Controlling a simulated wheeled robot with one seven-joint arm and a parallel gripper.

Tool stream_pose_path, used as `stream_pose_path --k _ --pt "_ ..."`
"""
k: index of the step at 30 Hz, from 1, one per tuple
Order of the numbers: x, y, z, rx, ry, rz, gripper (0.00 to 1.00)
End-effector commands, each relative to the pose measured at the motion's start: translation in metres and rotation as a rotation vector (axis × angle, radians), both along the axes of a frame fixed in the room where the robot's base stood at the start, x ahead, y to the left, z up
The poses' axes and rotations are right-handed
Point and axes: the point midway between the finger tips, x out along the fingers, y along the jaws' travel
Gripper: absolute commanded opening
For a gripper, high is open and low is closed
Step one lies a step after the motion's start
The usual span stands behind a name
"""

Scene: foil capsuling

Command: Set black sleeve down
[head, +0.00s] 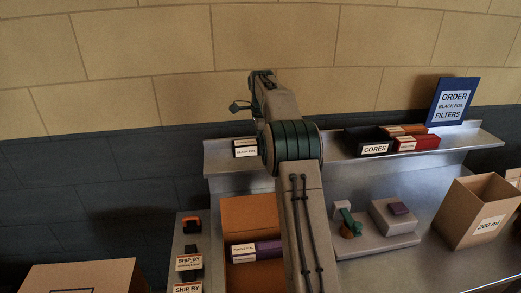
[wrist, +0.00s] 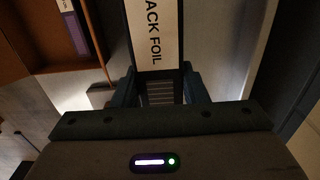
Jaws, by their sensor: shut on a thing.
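My gripper (wrist: 163,88) is shut on the black sleeve (wrist: 133,20), whose white label reads "...ACK FOIL" in the wrist view. The fingers sit on both sides of its near end. The far end runs out of the top of the picture. In the head view my arm hides both the gripper and the held sleeve. I cannot tell whether the sleeve touches anything below.
An orange-brown box (head: 248,209) holds purple sleeves (head: 256,250); it also shows upper left in the wrist view (wrist: 20,57). Back shelf (head: 335,148) carries a labelled box (head: 245,148), the CORES tray (head: 374,149) and a sign (head: 454,101). A carton (head: 470,210) stands right.

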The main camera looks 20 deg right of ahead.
Motion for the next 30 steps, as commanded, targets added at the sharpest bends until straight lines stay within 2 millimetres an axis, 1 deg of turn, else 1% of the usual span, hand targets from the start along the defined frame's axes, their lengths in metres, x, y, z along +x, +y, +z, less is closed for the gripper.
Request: stream_pose_path --k 4,9,12,23,24,26,27,30 --pt "0.004 0.003 -0.007 0.000 0.000 0.000 0.16" --pt "0.003 0.002 -0.030 0.000 0.003 0.000 0.16" --pt "0.003 0.003 -0.040 0.000 0.001 0.000 0.16" --pt "0.003 0.003 -0.046 -0.001 -0.001 0.000 0.16" --pt "0.003 0.003 -0.046 -0.001 -0.001 0.001 0.42" --pt "0.003 0.003 -0.046 -0.001 -0.001 0.001 0.59" --pt "0.003 0.003 -0.046 -0.001 -0.001 0.001 0.61" --pt "0.003 0.003 -0.046 0.000 -0.001 0.000 0.61"
